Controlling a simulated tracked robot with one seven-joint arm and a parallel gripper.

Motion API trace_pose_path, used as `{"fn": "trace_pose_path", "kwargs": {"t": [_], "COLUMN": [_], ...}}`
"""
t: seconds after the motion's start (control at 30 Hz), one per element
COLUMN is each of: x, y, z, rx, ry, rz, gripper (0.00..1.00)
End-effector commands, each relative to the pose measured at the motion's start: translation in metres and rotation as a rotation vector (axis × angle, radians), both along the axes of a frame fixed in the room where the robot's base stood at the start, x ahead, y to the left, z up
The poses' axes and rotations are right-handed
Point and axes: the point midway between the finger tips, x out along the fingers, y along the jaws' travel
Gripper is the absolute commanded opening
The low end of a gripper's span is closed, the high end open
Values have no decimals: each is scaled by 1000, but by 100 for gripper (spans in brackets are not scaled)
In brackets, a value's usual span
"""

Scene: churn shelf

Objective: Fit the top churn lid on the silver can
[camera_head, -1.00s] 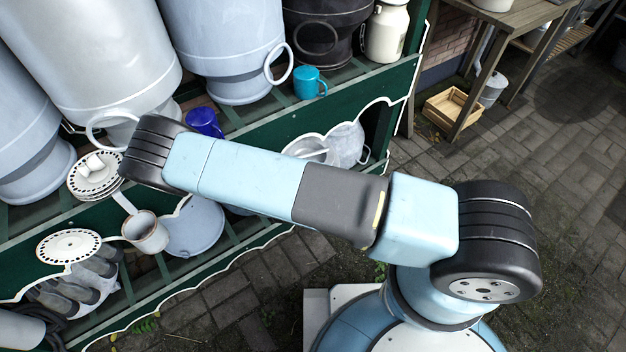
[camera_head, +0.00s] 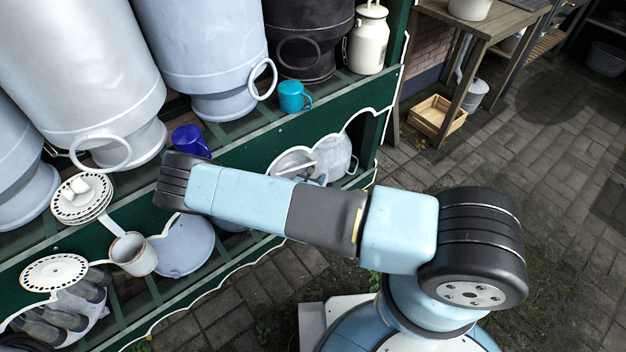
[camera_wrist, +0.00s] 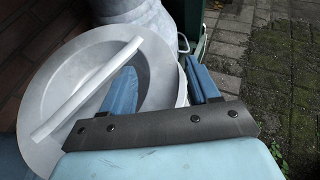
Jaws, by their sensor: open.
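A grey round lid (camera_wrist: 52,95) with a pale bar handle (camera_wrist: 88,88) fills the left of the wrist view. In the head view this lid (camera_head: 284,160) is on the lower shelf, partly behind my arm. My gripper (camera_wrist: 160,64) is open at the lid's right side. Its left blue finger is over the dished part and its right finger is beyond the rim. Whether either finger touches the lid, I cannot tell. A large silver can (camera_head: 85,65) stands upright on the upper shelf, its ring handle facing out.
A grey vessel (camera_head: 338,153) is right beside the lid. Stacked plates (camera_head: 82,200) and a beige pot (camera_head: 134,254) are at left. Paving (camera_head: 540,150) at right is open.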

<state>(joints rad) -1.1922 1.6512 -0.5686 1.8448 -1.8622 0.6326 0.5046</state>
Motion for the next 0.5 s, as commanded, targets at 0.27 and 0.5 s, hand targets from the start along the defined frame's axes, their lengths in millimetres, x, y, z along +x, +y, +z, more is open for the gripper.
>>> {"fn": "trace_pose_path", "kwargs": {"t": [0.27, 0.5], "x": [2, 2], "y": [-1, -1], "z": [-1, -1], "rx": [0, -1], "ry": [0, 0], "rz": [0, 0], "gripper": [60, 45]}}
